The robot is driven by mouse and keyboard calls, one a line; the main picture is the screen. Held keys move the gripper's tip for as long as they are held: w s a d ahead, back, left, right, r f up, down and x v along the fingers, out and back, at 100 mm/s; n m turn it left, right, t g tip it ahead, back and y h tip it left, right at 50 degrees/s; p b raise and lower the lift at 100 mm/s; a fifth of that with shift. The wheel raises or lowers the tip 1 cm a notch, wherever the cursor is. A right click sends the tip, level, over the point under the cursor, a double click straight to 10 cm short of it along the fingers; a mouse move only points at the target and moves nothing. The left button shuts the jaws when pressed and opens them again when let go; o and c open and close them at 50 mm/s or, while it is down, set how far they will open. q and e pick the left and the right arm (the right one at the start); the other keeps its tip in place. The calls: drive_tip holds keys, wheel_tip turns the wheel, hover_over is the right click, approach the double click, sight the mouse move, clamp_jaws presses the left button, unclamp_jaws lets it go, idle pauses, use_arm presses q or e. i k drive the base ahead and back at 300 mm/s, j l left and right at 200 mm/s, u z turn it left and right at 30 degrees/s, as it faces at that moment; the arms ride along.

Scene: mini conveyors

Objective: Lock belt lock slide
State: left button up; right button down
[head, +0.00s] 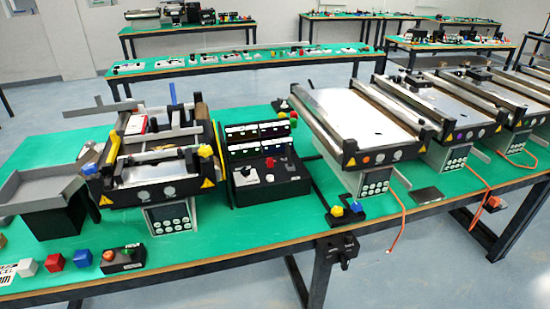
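Several mini conveyors stand on a green-topped table. The leftmost conveyor (160,186) has yellow knobs, a raised frame and a blue upright piece (173,95) at its back. The second conveyor (364,158) has a bare white belt (355,112). A third conveyor (446,112) stands to its right. I cannot tell which small part is the belt lock slide; it is too small or hidden. Neither of my grippers is in view.
A black control box (268,178) stands between the first two conveyors. A grey chute (42,188) is at the far left. Orange cables hang over the front edge.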

sight(270, 162)
drive_tip(key=i+l, duration=0.3)
drive_tip(key=l, duration=0.15)
drive_tip(key=i+l, duration=0.3)
drive_tip(key=l, duration=0.2)
